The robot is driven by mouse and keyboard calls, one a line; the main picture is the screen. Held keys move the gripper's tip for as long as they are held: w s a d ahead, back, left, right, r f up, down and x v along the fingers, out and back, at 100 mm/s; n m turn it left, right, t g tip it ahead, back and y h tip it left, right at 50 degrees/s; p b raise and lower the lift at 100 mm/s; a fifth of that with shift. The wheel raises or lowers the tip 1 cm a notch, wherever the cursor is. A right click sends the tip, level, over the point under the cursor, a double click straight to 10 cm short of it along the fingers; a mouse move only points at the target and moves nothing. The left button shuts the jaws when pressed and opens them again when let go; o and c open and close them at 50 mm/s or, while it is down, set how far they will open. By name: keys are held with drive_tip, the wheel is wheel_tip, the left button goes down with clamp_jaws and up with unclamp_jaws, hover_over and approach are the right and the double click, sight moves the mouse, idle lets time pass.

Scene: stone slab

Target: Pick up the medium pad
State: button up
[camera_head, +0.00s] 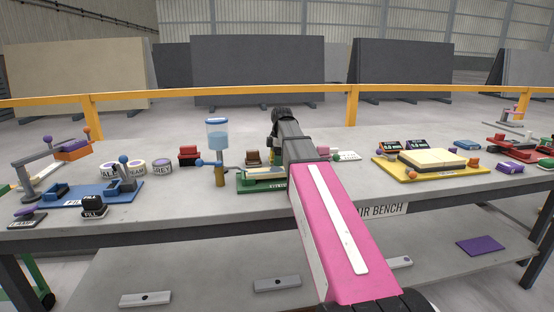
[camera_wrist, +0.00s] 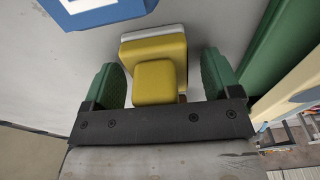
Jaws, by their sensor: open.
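A yellow pad (camera_wrist: 150,50) with a raised yellow block-shaped grip (camera_wrist: 155,84) and a pale base edge lies on the grey bench in the wrist view. No label on it is readable, so I cannot tell from lettering that it is the medium one. My gripper (camera_wrist: 160,76) is open, with one green finger on each side of the yellow grip and a gap at both sides. In the head view my pink arm hides most of this spot, and only part of my gripper (camera_head: 274,150) shows.
A green fixture (camera_head: 262,184) with a pale slab stands close beside my gripper. A red block (camera_head: 188,155) and a brown block (camera_head: 253,157) sit to the left, beside a blue-capped dispenser (camera_head: 217,134). A yellow tray (camera_head: 408,174) with cream slabs lies right. A blue-edged item (camera_wrist: 96,14) is nearby.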

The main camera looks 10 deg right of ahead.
drive_tip(key=c, duration=1.1)
drive_tip(key=shift+o, duration=0.2)
drive_tip(key=shift+r, duration=0.15)
drive_tip(key=shift+r, duration=0.7)
wheel_tip(320, 180, up, 3)
drive_tip(key=shift+f, duration=0.1)
drive_tip(key=s+a+r, duration=0.3)
drive_tip(key=a+r, duration=0.3)
drive_tip(key=a, duration=0.5)
drive_tip(key=shift+s+a+r, duration=0.15)
drive_tip(key=shift+r, duration=0.15)
